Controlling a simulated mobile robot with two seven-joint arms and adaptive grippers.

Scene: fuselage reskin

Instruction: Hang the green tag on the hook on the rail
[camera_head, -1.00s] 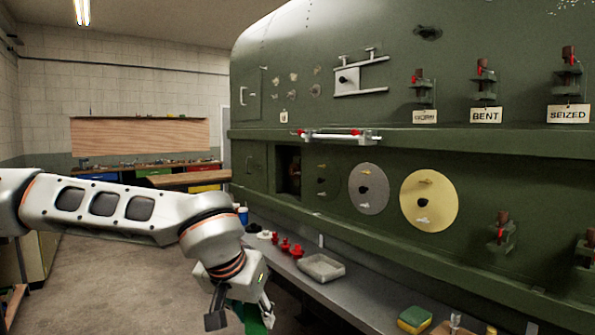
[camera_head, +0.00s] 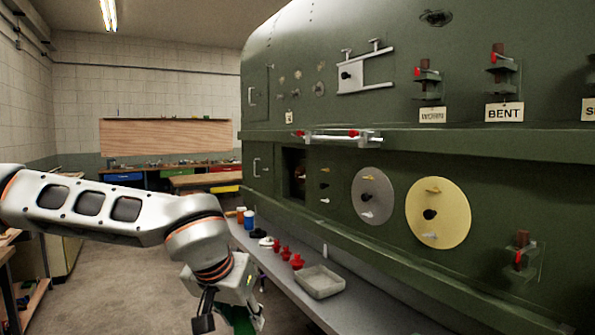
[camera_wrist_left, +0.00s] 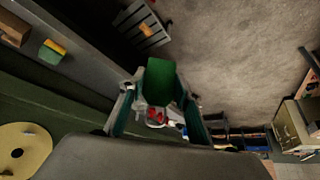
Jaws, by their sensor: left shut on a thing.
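My left gripper (camera_head: 231,316) is low in the head view, left of the grey shelf. It is shut on the green tag (camera_head: 242,322), only partly visible at the lower picture edge. In the left wrist view, the green tag (camera_wrist_left: 160,82) stands out between the fingers of the left gripper (camera_wrist_left: 160,100), with a red and white thing behind it. A pale bar with red parts (camera_head: 340,136) is mounted along the green ledge of the fuselage, above and right of the gripper. I cannot make out a hook on it. My right gripper is not in view.
The grey shelf (camera_head: 370,312) runs along the fuselage, with a grey tray (camera_head: 320,282), red pieces (camera_head: 290,257) and a blue cup (camera_head: 249,218). Round silver (camera_head: 372,196) and yellow (camera_head: 440,213) discs are on the fuselage side. Open floor lies to the left.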

